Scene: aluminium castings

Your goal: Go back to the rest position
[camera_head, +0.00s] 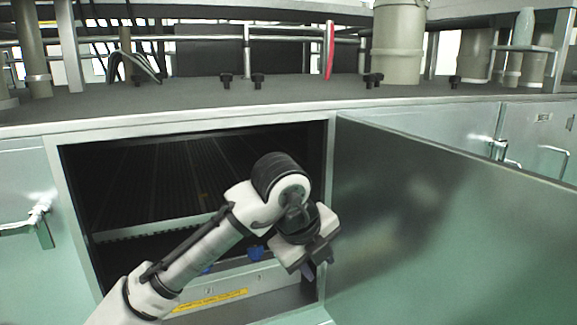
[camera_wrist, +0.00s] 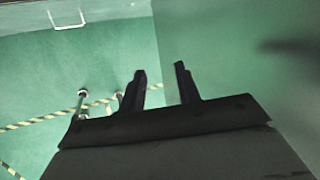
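My gripper (camera_head: 308,268) hangs at the end of my bent arm, in front of the right side of an open cabinet (camera_head: 190,220) and close to its door edge. In the wrist view my gripper (camera_wrist: 160,70) has its two dark fingers apart, with nothing between them. In the head view the fingertips are small and partly hidden by the gripper body.
The open cabinet door (camera_head: 430,225) stands to the right of my gripper. A blue object (camera_head: 256,253) shows low in the cabinet, near a yellow label strip (camera_head: 210,300). Above is a grey counter (camera_head: 190,97) with a beige container (camera_head: 398,45).

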